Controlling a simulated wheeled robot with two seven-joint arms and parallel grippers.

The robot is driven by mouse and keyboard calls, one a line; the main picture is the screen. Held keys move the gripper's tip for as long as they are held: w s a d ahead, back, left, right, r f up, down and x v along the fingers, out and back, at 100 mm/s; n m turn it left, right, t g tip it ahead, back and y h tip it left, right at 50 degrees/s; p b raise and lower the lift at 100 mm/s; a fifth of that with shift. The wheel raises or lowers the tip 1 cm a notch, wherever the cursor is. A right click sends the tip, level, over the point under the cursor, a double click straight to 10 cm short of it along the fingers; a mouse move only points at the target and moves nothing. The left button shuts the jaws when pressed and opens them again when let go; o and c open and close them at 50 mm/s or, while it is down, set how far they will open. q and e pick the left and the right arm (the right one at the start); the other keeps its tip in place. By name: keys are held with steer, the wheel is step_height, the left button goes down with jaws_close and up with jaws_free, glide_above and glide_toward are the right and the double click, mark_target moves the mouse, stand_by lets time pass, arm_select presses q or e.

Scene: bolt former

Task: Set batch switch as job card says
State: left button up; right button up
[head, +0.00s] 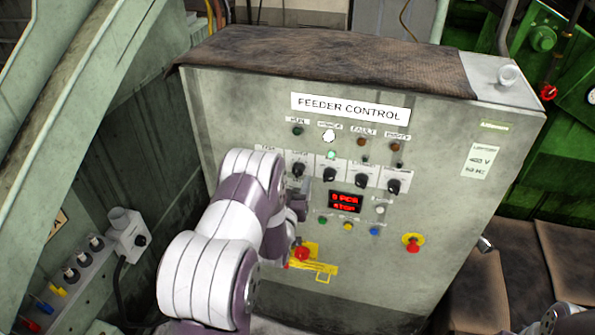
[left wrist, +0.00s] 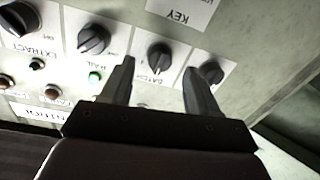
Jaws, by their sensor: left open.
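The batch switch is a black rotary knob (left wrist: 160,57) on a white plate lettered BATCH in the left wrist view. It also shows on the grey feeder control cabinet in the head view (head: 298,170), just above my left gripper. My left gripper (left wrist: 159,66) is open, with its fingertips on either side of the batch knob. I cannot tell whether they touch it. The knob's exact setting is too small to read. In the head view my left arm hides much of that gripper. A red display (head: 346,201) reads a digit with PCS, and STOP below. I see no readable job card.
Similar knobs stand close on both sides, including the rail knob (left wrist: 93,40) and extract knob (left wrist: 20,18). Below the display are small coloured buttons and a red emergency button (head: 413,243). A green-grey machine frame (head: 100,130) stands at left. A brown cloth (head: 320,60) covers the cabinet top.

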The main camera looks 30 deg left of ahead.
mark_target(296, 174)
arm_select(q)
steer(key=shift+x, duration=1.6)
steer(key=c, duration=1)
steer(key=shift+f+m+b, duration=0.2)
steer(key=shift+m+b, duration=1.25)
steer(key=shift+m, duration=0.15)
steer(key=shift+c, duration=0.2)
steer(key=m+b, duration=0.3)
steer(key=m, duration=0.1)
steer(key=shift+a, duration=0.1)
steer(key=shift+r+m+t+b, duration=0.15)
steer(key=shift+m+t+b, duration=0.15)
steer(key=shift+m+b, duration=0.6)
